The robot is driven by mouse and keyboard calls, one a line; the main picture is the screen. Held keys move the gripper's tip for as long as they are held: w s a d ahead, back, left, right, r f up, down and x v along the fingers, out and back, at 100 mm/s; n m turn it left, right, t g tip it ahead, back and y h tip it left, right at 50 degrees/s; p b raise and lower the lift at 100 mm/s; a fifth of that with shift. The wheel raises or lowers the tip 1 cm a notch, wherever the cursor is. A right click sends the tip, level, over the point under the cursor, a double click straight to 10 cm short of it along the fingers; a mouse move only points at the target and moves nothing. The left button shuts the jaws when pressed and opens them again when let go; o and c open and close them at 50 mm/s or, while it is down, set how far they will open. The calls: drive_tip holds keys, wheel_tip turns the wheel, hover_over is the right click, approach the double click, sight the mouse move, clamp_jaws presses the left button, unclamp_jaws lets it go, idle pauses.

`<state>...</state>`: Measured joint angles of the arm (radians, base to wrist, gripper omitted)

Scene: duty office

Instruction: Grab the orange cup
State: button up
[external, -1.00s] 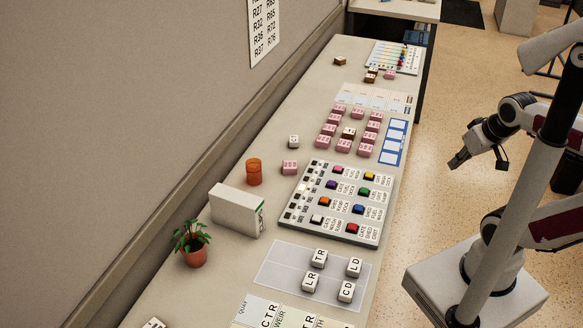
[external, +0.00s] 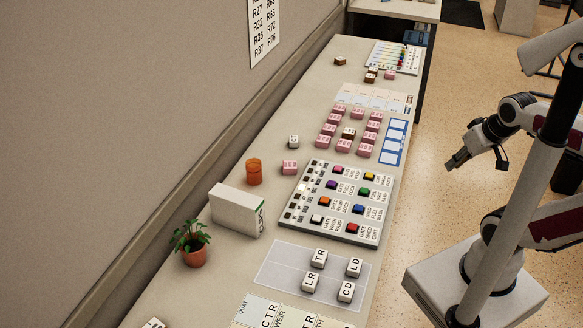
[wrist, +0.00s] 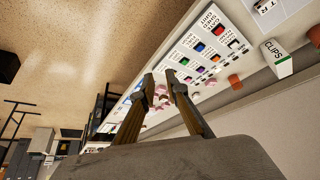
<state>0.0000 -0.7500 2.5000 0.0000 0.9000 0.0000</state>
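The orange cup (external: 254,172) stands upright on the long desk, close to the wall and behind the white box, in the external view. In the wrist view it shows as a small orange shape (wrist: 235,82) to the right of my fingers. My gripper (external: 456,161) hangs in the air past the desk's right edge, well apart from the cup. In the wrist view my gripper (wrist: 160,82) has its two fingers apart with nothing between them.
A white box (external: 237,210) labelled CLIPS and a potted plant (external: 195,255) stand near the cup. A pink block (external: 290,168) and a white block (external: 293,142) lie close by. A button panel (external: 337,203) lies between the cup and my arm's side.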

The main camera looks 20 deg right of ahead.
drive_tip(key=o, duration=1)
drive_tip(key=shift+o, duration=0.2)
drive_tip(key=w+a+r+n+t, duration=0.1)
drive_tip(key=w, duration=0.9)
drive_tip(key=w+a+r+n+t, duration=0.1)
drive_tip(key=w+r+t, duration=0.1)
drive_tip(key=w, duration=0.7)
drive_tip(key=w+a+f+n+t+y, duration=0.15)
drive_tip(key=w+a, duration=0.25)
drive_tip(key=w, duration=0.4)
drive_tip(key=w+a+f, duration=0.2)
drive_tip(key=w+a, duration=0.2)
drive_tip(key=w, duration=0.5)
drive_tip(key=w+a+f+n+t+y, duration=0.1)
drive_tip(key=w+a+f+n+y, duration=0.25)
drive_tip(key=w+a+f, duration=0.7)
drive_tip(key=s+a+f+n+y, duration=0.1)
drive_tip(key=a+f+n+y, duration=0.1)
drive_tip(key=a+f+y, duration=0.3)
drive_tip(key=a+f, duration=0.4)
drive_tip(key=a, duration=0.4)
drive_tip(key=shift+a+f+g, duration=0.2)
drive_tip(key=shift+f+g, duration=0.1)
drive_tip(key=shift+g, duration=0.05)
